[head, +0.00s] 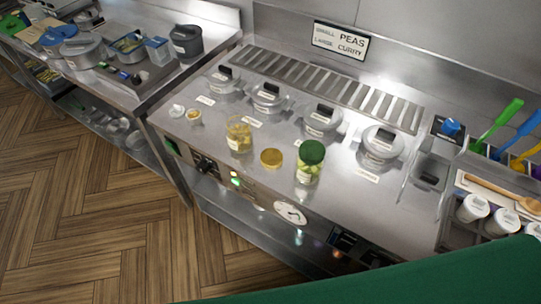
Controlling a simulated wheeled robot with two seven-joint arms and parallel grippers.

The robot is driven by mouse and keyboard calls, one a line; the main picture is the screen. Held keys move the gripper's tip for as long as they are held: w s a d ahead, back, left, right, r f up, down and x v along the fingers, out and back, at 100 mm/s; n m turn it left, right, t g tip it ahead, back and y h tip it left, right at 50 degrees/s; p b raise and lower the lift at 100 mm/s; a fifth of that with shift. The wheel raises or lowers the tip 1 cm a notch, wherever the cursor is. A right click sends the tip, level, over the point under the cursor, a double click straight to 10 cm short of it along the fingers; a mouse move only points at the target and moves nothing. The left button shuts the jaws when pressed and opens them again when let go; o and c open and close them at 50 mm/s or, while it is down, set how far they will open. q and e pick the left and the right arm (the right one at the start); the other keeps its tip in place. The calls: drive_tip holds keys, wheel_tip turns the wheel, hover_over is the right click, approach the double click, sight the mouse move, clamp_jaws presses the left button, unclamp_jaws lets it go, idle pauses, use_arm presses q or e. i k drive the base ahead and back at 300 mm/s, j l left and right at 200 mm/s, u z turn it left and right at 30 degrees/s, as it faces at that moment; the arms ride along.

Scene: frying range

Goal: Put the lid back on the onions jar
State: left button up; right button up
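An open glass jar (238,138) with a pale label and yellowish contents stands upright near the front edge of the steel range top. Its label is too small to read. A round gold lid (271,158) lies flat on the steel just right of that jar, apart from it. A second glass jar (307,174) with greenish contents stands further right, with a green lid (312,151) on it. Neither of my grippers shows in the head view.
Several lidded steel pots (381,146) stand in a row behind the jars, before a slotted vent. Two small cups (194,117) sit at the left end. Right are coloured-handled utensils (498,120) and white-lidded containers (472,208). The front edge has knobs and a dial (290,212).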

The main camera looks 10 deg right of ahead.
sight(239, 131)
drive_tip(key=k+j+z, duration=0.1)
drive_tip(key=j, duration=0.4)
drive_tip(key=k+j, duration=0.1)
drive_tip(key=j, duration=0.35)
drive_tip(key=j+z, duration=0.15)
drive_tip(key=j, duration=0.35)
drive_tip(key=k+j, duration=0.2)
drive_tip(key=j, duration=0.25)
drive_tip(key=z, duration=0.05)
